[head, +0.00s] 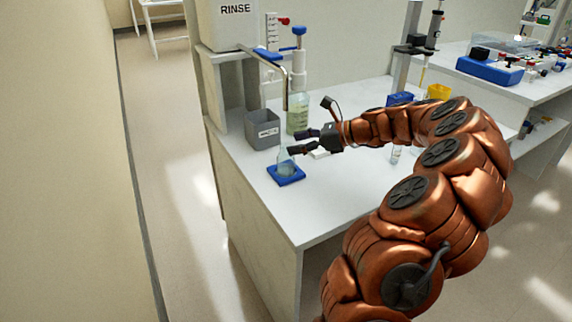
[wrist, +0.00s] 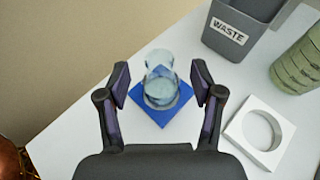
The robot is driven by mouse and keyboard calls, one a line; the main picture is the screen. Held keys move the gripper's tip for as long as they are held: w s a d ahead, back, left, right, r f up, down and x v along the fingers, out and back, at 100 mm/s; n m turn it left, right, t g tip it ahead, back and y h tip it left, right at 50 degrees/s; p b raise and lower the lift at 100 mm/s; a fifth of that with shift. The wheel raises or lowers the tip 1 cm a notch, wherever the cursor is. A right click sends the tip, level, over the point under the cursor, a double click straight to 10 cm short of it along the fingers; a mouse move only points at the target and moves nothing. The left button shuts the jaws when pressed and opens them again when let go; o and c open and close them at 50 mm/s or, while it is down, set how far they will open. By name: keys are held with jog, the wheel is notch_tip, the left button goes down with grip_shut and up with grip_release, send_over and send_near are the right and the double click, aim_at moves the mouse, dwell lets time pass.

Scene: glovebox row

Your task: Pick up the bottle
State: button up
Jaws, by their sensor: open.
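A clear glass bottle (head: 285,161) stands on a small blue square pad (head: 287,178) near the front left corner of the white bench. In the wrist view the bottle (wrist: 160,82) is ahead of my gripper, between the two fingers, with bench or pad showing on both sides of it. My gripper (head: 297,142) is open and empty, reaching in from the right at about the height of the bottle's upper part. Its dark fingertips (wrist: 161,74) show either side of the bottle, and I see no clear contact. The dark fingers partly hide the bottle's top in the head view.
A grey waste bin (head: 262,130) and a tall bottle of greenish liquid with a blue top (head: 297,112) stand behind. A white block with a round hole (wrist: 237,132) lies to the right. A rinse unit's metal spout (head: 286,92) hangs above. The bench's front is clear.

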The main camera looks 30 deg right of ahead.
aim_at(286, 146)
jog(key=x, duration=0.4)
jog(key=shift+f, duration=0.2)
jog(key=shift+c, duration=0.3)
grip_shut()
